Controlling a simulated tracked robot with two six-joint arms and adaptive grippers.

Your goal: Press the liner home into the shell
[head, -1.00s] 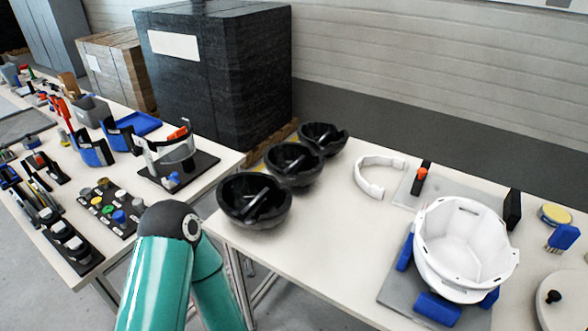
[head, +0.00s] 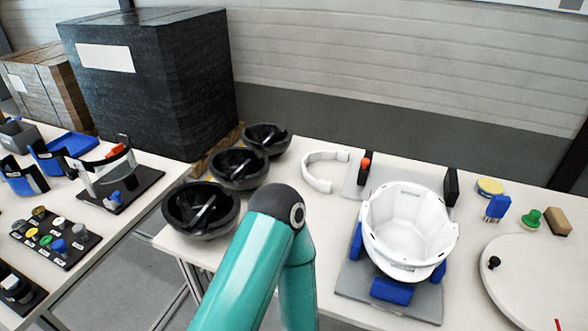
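A white helmet shell (head: 408,232) sits open side up on a grey fixture plate (head: 356,282) with blue support blocks around it, right of centre in the head view. Its hollow inside faces up, with pale faceted inner walls. Several black bowl-shaped parts, each with a bar across it, stand in a row at the table's left edge; I cannot tell for sure that they are liners. The nearest black bowl (head: 172,206) is partly behind my teal arm. Neither of my grippers shows in this view.
A white curved band (head: 313,182) lies behind the shell, beside a grey plate with black uprights. A round white disc (head: 500,285) with a black knob, a blue brush (head: 497,208) and a green knob (head: 532,219) lie to the right. A second table with parts stands left.

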